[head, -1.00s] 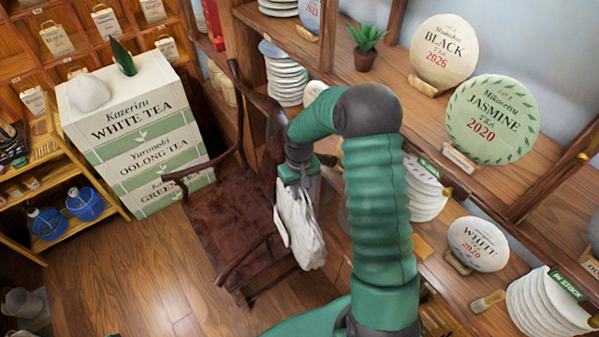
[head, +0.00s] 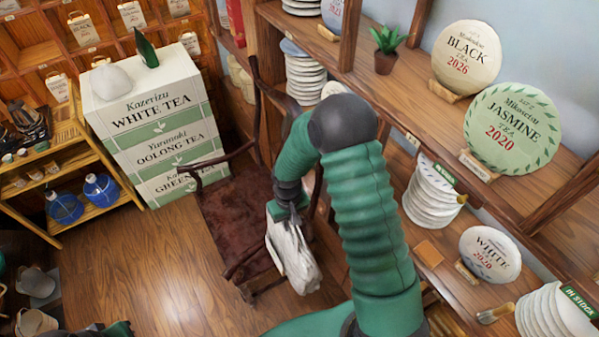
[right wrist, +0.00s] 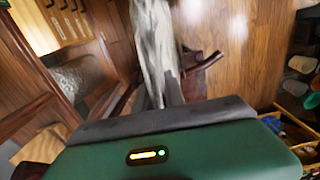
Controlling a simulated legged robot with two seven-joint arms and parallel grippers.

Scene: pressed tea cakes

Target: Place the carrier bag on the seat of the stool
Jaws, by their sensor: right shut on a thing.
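The white carrier bag (head: 292,258) hangs tilted from my right gripper (head: 288,208), which is shut on its top end. In the head view it overlaps the front right part of a dark wooden armchair with a reddish-brown seat (head: 238,215); I cannot tell whether they touch. In the right wrist view the bag (right wrist: 155,50) is a blurred white shape beyond the gripper (right wrist: 172,92). I cannot make out a clear stool; blurred round objects, perhaps pots or stools, stand on the floor at lower left of the head view.
Stacked tea boxes (head: 158,135) stand behind and left of the chair. A low wooden rack (head: 118,165) with blue containers is at left. Shelves (head: 420,90) with tea cakes line the right. Wood floor (head: 160,265) is clear left of the chair.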

